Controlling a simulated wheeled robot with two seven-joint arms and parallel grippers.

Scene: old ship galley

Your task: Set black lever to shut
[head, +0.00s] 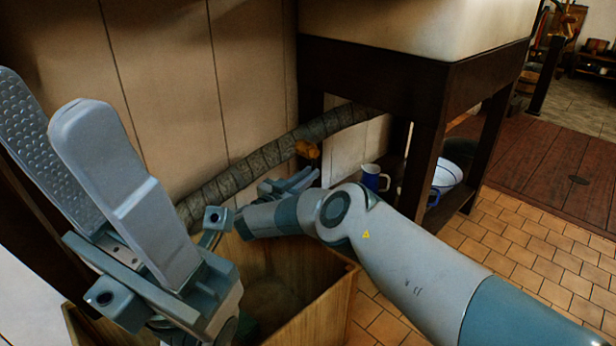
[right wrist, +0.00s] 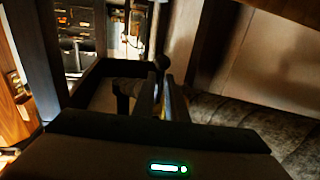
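I cannot make out the black lever for certain in the head view. A wrapped grey pipe (head: 250,172) slants along the panelled wall, with an orange-yellow fitting (head: 307,150) on it. My right gripper (head: 297,180) is just below and in front of that fitting, beside the pipe. In the right wrist view its fingers are dark, and a dark rounded knob (right wrist: 162,62) shows near their tips; it may be part of the lever. Whether the fingers touch or hold it is unclear. My left gripper (head: 55,110) is raised at the left, fingers apart and empty.
An open wooden crate (head: 322,312) stands below my right forearm. A dark wooden stand (head: 430,140) carries a pale basin (head: 420,30). A blue-and-white mug (head: 374,178) and white bowl (head: 446,174) sit on its lower shelf. Tiled floor (head: 540,250) is clear at the right.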

